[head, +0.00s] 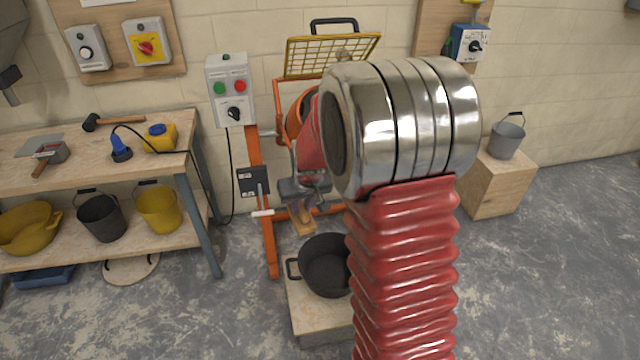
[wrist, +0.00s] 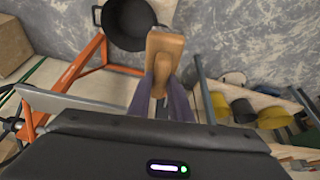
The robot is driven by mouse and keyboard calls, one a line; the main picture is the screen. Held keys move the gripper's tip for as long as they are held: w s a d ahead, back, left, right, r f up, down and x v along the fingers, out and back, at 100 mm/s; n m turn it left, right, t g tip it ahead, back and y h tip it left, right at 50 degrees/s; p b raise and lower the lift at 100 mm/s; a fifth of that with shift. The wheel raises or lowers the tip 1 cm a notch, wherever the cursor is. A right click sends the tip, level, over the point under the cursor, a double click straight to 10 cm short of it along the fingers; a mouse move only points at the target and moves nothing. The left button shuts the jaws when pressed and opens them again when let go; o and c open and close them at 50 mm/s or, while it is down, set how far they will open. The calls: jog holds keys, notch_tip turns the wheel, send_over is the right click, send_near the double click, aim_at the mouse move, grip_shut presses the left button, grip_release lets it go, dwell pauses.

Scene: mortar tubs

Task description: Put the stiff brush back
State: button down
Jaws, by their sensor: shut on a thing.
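My gripper (head: 306,190) is in front of the mixer and shut on the stiff brush (head: 304,222), of which a pale wooden part shows below the jaws. In the wrist view the brush (wrist: 164,48) is a wooden piece rising from between my two fingers (wrist: 160,100). Its bristles cannot be made out in either view. The brush appears off the floor, near the upper left of a black tub (head: 326,266). The tub also shows in the wrist view (wrist: 130,22), beyond the brush. My arm hides part of the scene in the head view.
The orange mixer frame (head: 262,200) with a yellow grid (head: 330,57) stands close behind my gripper. A workbench (head: 95,165) on the left holds a hammer (head: 113,122), a trowel and a yellow container, with buckets below. A grey bucket (head: 506,138) stands on a wooden box. Floor at right is clear.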

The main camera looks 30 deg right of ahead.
jog(key=s+a+f+n, duration=0.1)
jog(key=s+a+f, duration=0.1)
jog(key=a+f, duration=0.4)
jog(key=s+a+f, duration=0.3)
jog(key=a+f, duration=0.3)
jog(key=a, duration=0.1)
jog(key=shift+a+n+y, duration=0.25)
jog(key=shift+n+y, duration=0.15)
